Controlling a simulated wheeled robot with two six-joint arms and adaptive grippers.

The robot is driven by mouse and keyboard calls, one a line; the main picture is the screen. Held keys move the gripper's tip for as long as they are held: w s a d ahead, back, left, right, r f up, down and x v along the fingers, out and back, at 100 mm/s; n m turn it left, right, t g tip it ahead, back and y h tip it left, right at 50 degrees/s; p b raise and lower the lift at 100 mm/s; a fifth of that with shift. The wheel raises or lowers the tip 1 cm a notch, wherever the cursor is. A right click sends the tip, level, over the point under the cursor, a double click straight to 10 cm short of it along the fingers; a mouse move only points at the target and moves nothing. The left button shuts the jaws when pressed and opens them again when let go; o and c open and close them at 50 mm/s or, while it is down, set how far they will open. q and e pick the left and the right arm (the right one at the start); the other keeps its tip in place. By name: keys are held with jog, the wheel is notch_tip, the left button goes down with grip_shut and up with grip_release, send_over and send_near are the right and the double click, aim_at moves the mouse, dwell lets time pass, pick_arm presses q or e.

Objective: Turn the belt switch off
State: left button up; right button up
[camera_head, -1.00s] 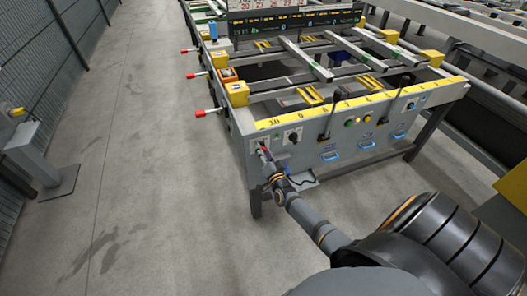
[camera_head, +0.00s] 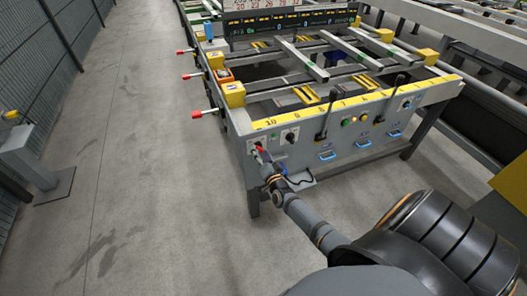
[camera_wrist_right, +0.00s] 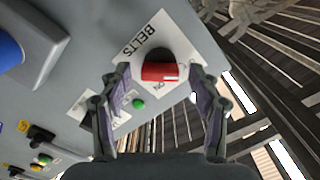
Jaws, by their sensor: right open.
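The belt switch (camera_wrist_right: 160,71) has a red handle on a dark round base, on a white plate (camera_wrist_right: 150,45) lettered BELTS. In the wrist view the red handle lies between the fingertips of my right gripper (camera_wrist_right: 160,82). The gripper is open, with one finger on each side of the handle. I cannot tell whether either finger touches it. My left gripper is not in view.
The grey front panel (camera_head: 345,150) also carries a black knob (camera_head: 289,136), lit buttons (camera_head: 346,122), levers and blue handles (camera_head: 327,155). Red-tipped handles (camera_head: 197,114) stick out from the table's left side.

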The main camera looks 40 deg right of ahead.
jog(key=v, duration=1.1)
jog(key=shift+s, duration=0.3)
jog(key=shift+f, duration=0.1)
jog(key=s+a+f+n+g+y+p, duration=0.2)
jog(key=s+f+n+g, duration=0.2)
jog(key=s+f, duration=0.5)
jog(key=s+a+f+n+g+y+p, duration=0.1)
jog(key=s+f+n+g+p, duration=0.3)
jog(key=f, duration=0.9)
jog(key=s+a+f+n+g, duration=0.1)
jog(key=s+f+g, duration=0.1)
jog(key=s, duration=0.6)
jog(key=s+a+f+n+g, duration=0.1)
jog(key=s+f+g, duration=0.2)
jog(key=s, duration=0.5)
jog(key=s+a+f+n+g+p, duration=0.1)
jog(key=s+f+n+g, duration=0.1)
jog(key=s+f, duration=0.3)
jog(key=s+g, duration=0.1)
jog(key=s, duration=0.2)
jog(key=shift+s+y, duration=0.3)
jog(key=shift+s, duration=0.1)
jog(key=shift+a, duration=0.1)
